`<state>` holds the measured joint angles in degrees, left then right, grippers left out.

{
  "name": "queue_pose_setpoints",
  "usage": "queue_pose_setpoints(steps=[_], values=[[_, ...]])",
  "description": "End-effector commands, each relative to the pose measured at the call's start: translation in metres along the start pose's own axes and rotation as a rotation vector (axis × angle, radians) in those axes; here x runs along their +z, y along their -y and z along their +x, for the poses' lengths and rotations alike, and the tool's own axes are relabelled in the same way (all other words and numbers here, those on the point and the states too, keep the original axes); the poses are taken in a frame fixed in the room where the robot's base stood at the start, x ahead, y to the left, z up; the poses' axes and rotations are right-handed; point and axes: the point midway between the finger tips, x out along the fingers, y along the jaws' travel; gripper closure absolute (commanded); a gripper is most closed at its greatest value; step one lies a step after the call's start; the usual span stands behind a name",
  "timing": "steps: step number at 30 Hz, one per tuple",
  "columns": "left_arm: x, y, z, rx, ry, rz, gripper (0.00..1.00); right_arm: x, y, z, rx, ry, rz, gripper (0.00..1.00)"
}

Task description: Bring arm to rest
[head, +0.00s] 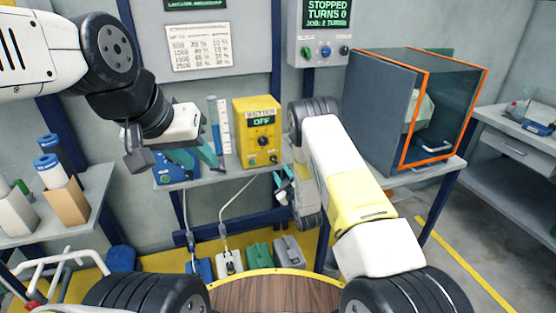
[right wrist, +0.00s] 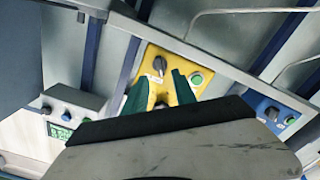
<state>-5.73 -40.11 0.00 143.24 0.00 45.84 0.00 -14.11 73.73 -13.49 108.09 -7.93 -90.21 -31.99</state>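My left gripper (head: 198,160) is in the head view, in front of the bench with the yellow box. Its teal fingers look apart, with nothing seen between them. My right arm (head: 345,185) reaches forward from the lower right. My right gripper (head: 284,187) hangs below the bench's front edge, partly hidden by the arm. In the right wrist view its two teal fingers (right wrist: 160,88) stand apart and empty. The yellow box's knob and green button show beyond them.
The yellow box (head: 257,135) reading OFF stands on the bench, with a graduated tube (head: 213,125) beside it. An orange-framed cabinet (head: 375,110) stands at right. Several pedals (head: 258,255) sit on the floor. Bottles (head: 48,172) stand on the left shelf. A wooden round top (head: 275,293) is close in front.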

Motion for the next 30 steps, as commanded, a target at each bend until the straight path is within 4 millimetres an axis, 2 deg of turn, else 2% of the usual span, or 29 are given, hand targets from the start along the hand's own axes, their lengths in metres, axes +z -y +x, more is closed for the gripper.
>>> queue_pose_setpoints(steps=[3, 12, 16, 20, 23, 26, 30], values=[[0.000, 0.000, 0.000, 0.000, 0.000, 0.000, 0.67, 0.000, 0.000, -0.007, 0.000, 0.000, 0.000, 0.67], [0.000, 0.000, 0.000, 0.000, 0.000, 0.000, 0.67, -0.001, -0.001, -0.008, 0.000, -0.001, 0.000, 0.67], [0.000, 0.000, 0.000, 0.000, 0.000, 0.000, 0.67, -0.009, -0.014, -0.001, 0.004, 0.020, 0.015, 0.67], [0.000, 0.000, 0.000, 0.000, 0.000, 0.000, 0.67, -0.031, -0.051, 0.011, 0.007, 0.089, 0.066, 0.67], [0.000, 0.000, 0.000, 0.000, 0.000, 0.000, 0.67, -0.053, -0.087, 0.015, 0.005, 0.168, 0.127, 0.67], [0.000, 0.000, 0.000, 0.000, 0.000, 0.000, 0.67, -0.077, -0.120, 0.010, -0.001, 0.247, 0.197, 0.67], [0.000, 0.000, 0.000, 0.000, 0.000, 0.000, 0.67, -0.112, -0.159, -0.011, -0.017, 0.347, 0.295, 0.67]])
